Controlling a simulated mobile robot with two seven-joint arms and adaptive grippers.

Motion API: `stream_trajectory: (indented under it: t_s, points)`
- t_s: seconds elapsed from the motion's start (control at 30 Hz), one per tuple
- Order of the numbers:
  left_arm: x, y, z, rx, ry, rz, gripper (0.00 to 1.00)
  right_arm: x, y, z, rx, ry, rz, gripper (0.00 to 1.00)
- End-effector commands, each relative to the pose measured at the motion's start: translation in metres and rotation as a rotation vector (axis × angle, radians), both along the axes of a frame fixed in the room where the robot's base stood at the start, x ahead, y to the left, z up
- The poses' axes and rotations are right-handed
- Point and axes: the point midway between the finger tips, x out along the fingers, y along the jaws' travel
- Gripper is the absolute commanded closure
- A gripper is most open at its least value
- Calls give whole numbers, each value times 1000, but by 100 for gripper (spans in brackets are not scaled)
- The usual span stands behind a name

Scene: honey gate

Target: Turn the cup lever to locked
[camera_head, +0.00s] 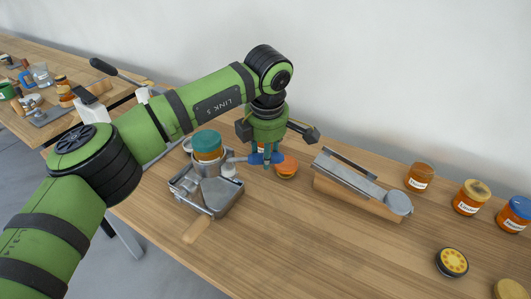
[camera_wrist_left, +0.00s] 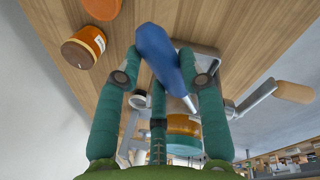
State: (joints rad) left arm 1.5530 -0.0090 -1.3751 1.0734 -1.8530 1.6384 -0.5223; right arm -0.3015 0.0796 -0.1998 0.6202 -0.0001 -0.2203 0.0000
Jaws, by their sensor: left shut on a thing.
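The cup lever shows as a blue grip (camera_head: 257,159) on a thin metal arm beside a metal stand (camera_head: 226,203). A jar with a teal lid (camera_head: 207,140) sits in the stand's metal cup (camera_head: 217,190). My left gripper (camera_head: 266,160) points down with its teal fingers around the blue grip. In the left wrist view, the blue grip (camera_wrist_left: 160,55) lies between the fingers, and the teal-lidded jar (camera_wrist_left: 184,126) is partly hidden behind them. Any lock marking is too small to make out. My right gripper is not in view.
An orange-lidded jar (camera_head: 286,168) stands close to the left gripper's fingers. A metal bar device on a wooden base (camera_head: 355,194) lies to the right, with several honey jars (camera_head: 419,178) beyond. The stand's wooden handle (camera_head: 197,230) points toward the front edge. The front middle of the table is clear.

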Motion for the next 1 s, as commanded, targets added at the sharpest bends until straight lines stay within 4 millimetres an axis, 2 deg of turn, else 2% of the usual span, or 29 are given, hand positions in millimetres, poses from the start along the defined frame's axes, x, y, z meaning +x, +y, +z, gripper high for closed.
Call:
stream_trajectory:
  t_s: [0.33,0.37,0.4,0.77,0.87,1.0]
  points:
    - [1,1,0,-1,0,12,100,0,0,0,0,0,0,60]
    - [1,1,0,-1,0,12,53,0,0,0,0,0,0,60]
    - [1,1,0,-1,0,12,37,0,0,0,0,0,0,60]
    - [0,1,1,-2,-1,8,36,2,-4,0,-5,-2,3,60]
    - [-1,1,8,-1,-2,7,36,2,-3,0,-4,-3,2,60]
    - [-5,1,32,-1,-5,7,36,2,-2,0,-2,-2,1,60]
